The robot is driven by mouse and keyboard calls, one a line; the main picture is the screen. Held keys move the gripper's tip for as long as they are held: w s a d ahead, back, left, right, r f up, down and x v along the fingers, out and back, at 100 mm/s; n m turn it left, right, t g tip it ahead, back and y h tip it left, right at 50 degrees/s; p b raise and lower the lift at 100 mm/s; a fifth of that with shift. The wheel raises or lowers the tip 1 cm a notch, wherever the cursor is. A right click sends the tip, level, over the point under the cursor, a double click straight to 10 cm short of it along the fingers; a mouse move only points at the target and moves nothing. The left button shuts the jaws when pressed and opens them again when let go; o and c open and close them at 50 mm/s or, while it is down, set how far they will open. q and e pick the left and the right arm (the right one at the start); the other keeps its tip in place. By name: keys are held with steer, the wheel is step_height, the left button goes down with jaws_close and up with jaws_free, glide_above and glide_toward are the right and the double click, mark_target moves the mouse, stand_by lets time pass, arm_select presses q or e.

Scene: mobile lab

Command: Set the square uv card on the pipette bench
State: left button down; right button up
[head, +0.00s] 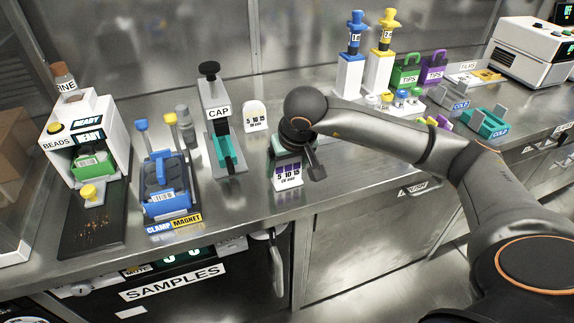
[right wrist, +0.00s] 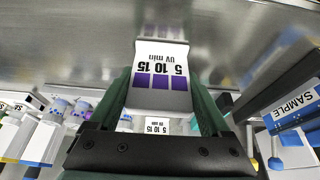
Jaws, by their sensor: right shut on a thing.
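The square UV card (head: 287,178) is white with purple squares and the numbers 5 10 15. My right gripper (head: 289,152) is shut on it, and the card hangs below the gripper near the front edge of the steel bench (head: 350,190). In the right wrist view the card (right wrist: 162,75) sits between the two green fingers. I cannot tell whether its lower edge touches the bench. A second, rounded-top card (head: 256,117) stands farther back. Two pipettes, blue-topped (head: 355,40) and yellow-topped (head: 386,40), stand on the bench at back right. My left gripper is out of view.
A CAP press (head: 211,105), a blue clamp device (head: 165,185) and a BEADS machine (head: 88,130) stand left of the card. Tip boxes (head: 408,72), cold racks (head: 484,124) and a white machine (head: 535,52) are at right. Bare steel lies right of the held card.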

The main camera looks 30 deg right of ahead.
steer(key=o, duration=1.2)
steer(key=shift+f, duration=0.1)
steer(key=shift+c, duration=0.2)
steer(key=shift+r, duration=0.4)
steer(key=p+v, duration=0.1)
steer(key=v, duration=1)
steer(key=shift+s+r+p, duration=0.2)
steer(key=shift+s+p, duration=0.05)
steer(key=shift+p, duration=0.15)
steer(key=shift+a, duration=0.1)
